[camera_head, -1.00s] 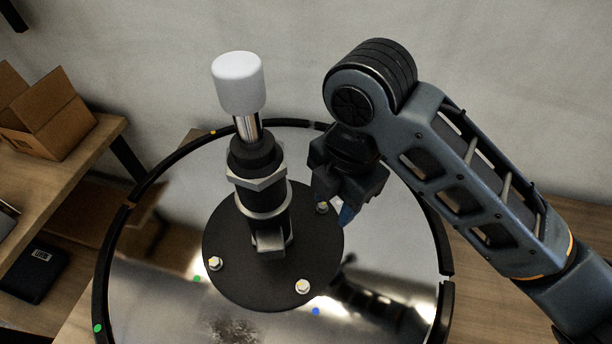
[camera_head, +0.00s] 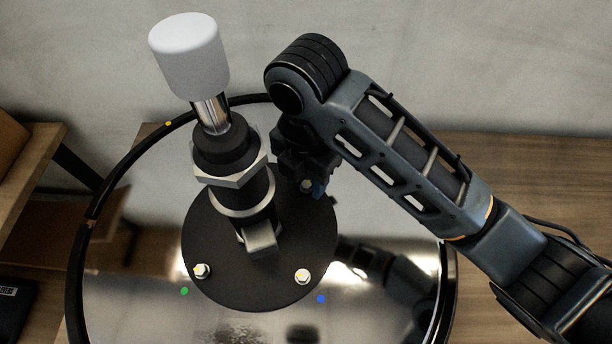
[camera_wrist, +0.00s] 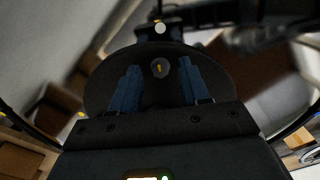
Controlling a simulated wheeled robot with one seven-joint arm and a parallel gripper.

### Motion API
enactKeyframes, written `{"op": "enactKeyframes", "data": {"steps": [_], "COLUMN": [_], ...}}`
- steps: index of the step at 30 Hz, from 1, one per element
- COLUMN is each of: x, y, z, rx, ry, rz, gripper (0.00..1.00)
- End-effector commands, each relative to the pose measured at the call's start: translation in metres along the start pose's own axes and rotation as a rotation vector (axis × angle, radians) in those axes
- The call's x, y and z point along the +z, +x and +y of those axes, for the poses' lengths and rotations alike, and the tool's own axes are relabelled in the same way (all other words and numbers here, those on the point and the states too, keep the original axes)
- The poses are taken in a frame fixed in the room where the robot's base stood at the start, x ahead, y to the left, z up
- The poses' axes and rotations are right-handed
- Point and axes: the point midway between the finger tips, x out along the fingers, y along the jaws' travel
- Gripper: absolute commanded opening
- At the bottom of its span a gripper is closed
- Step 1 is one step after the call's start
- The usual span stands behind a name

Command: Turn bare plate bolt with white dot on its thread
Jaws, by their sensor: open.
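A black round plate (camera_head: 215,255) sits on the shiny disc under the chair's column. Bolts with pale heads stand on it: one at left (camera_head: 202,271), one at front right (camera_head: 302,276), and a far right bolt (camera_head: 306,185) beside my gripper (camera_head: 318,189). In the wrist view my gripper (camera_wrist: 160,66) is open, with blue fingers pointing at the plate. A bolt (camera_wrist: 160,69) with a yellow mark shows between the fingers; whether they touch it I cannot tell. A white round spot (camera_wrist: 160,28) lies beyond it. No white dot on a thread can be made out.
The column (camera_head: 240,185) with its white top (camera_head: 190,56) rises just left of my gripper. The disc has a dark raised rim (camera_head: 76,285), with a green dot (camera_head: 184,291) and a blue dot (camera_head: 321,299) near bolts. A wooden shelf (camera_head: 35,175) stands at left.

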Motion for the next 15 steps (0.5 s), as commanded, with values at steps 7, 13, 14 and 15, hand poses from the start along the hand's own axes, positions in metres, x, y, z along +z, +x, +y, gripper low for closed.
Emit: {"op": "enactKeyframes", "data": {"steps": [7, 13, 14, 15], "x": [0.0001, 0.0001, 0.0001, 0.0001], "y": [0.0013, 0.0012, 0.0012, 0.0011], "z": [0.0, 0.0, 0.0, 0.0], "rx": [0.0, 0.0, 0.0, 0.0], "ry": [0.0, 0.0, 0.0, 0.0], "rz": [-0.001, -0.001, -0.001, -0.001], "gripper": [0.46, 0.3, 0.28, 0.24]}}
